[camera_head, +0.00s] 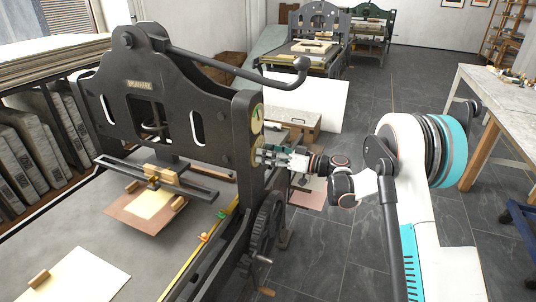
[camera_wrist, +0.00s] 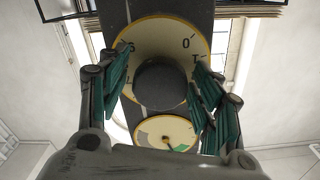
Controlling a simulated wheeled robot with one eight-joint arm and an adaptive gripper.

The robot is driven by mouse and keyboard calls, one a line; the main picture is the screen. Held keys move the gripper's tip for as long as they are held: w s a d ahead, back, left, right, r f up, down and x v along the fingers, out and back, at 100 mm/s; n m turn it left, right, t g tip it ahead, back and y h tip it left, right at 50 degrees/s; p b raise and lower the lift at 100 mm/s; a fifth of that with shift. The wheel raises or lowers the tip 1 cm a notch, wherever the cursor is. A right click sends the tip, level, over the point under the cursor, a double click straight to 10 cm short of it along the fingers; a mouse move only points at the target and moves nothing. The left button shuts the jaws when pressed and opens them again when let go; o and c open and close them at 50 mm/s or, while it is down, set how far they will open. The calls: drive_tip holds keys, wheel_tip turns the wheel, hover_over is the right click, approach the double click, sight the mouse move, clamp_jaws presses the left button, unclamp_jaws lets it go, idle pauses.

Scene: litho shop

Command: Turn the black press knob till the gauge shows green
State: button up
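The black press knob (camera_wrist: 160,84) sits at the centre of a pale, yellow-rimmed numbered dial (camera_wrist: 160,38) in the wrist view. My gripper (camera_wrist: 162,82) has its teal-padded fingers on either side of the knob, spread apart, with narrow gaps seeming to show. In the head view my gripper (camera_head: 262,156) is at the right side post of the dark press (camera_head: 165,110); the knob is hidden there.
A toothed wheel (camera_head: 262,232) with a wooden handle is below my gripper on the press. A wooden table (camera_head: 490,95) stands at the right, with a blue frame (camera_head: 520,222) near it. Other presses (camera_head: 312,50) stand at the back. Tiled floor lies clear between.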

idle(0.3)
drive_tip(key=v, duration=1.2)
drive_tip(key=s+r+m+h, duration=0.6)
drive_tip(key=s+r+h, duration=0.3)
drive_tip(key=s, duration=0.6)
drive_tip(key=s+d+m+h, duration=0.2)
drive_tip(key=s+d+h, duration=0.2)
drive_tip(key=s, duration=0.8)
drive_tip(key=s+d+f+m+t+h, duration=0.1)
drive_tip(key=s+d+h, duration=0.3)
drive_tip(key=s+d, duration=0.4)
drive_tip(key=shift+s+d+f+m, duration=0.2)
drive_tip(key=shift+s+m, duration=0.6)
drive_tip(key=shift+s, duration=1.75)
